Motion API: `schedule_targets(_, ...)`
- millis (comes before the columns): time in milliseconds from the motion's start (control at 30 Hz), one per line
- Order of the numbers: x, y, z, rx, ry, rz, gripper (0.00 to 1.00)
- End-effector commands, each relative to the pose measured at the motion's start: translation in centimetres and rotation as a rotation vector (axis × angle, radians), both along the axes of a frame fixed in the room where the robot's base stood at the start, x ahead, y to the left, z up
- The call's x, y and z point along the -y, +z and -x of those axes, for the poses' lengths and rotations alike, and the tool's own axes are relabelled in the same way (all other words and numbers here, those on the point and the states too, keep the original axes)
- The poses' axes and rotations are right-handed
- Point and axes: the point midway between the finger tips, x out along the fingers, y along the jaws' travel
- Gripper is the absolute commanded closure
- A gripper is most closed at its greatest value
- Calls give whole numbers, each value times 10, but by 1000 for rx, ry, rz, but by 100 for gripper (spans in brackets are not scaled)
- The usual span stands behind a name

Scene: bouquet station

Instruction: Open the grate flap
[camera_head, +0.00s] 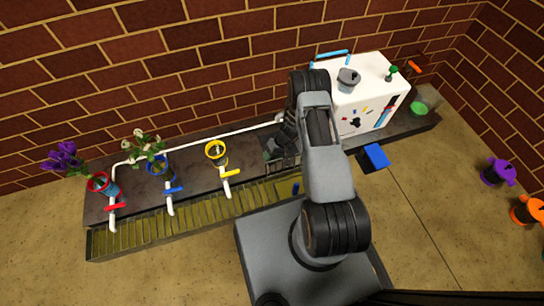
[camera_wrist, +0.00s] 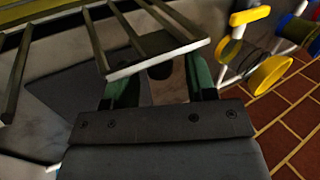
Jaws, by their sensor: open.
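The slatted grate (camera_head: 160,222) runs along the front of the long bench. In the wrist view, a framed section of dark bars with a pale edge, apparently the grate flap (camera_wrist: 152,52), crosses the top of the picture. My gripper (camera_wrist: 162,78) is open, with its two green fingers apart just at that pale edge. The edge lies across the fingertips in this view; I cannot tell whether they touch it. Nothing is visibly held. In the head view my arm hides most of the gripper and the grate's right end.
Red (camera_head: 100,183), blue (camera_head: 157,167) and yellow (camera_head: 215,150) ring holders stand on the bench, with flowers in the red and blue ones. A white box (camera_head: 372,90) stands at right. A blue block (camera_head: 374,157) is beside the bench.

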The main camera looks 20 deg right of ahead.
Motion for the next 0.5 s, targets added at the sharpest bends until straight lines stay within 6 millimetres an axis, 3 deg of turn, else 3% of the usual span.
schedule_targets(233,0,0,0,0,0,0,50)
schedule_targets(500,0,0,0,0,0,0,76)
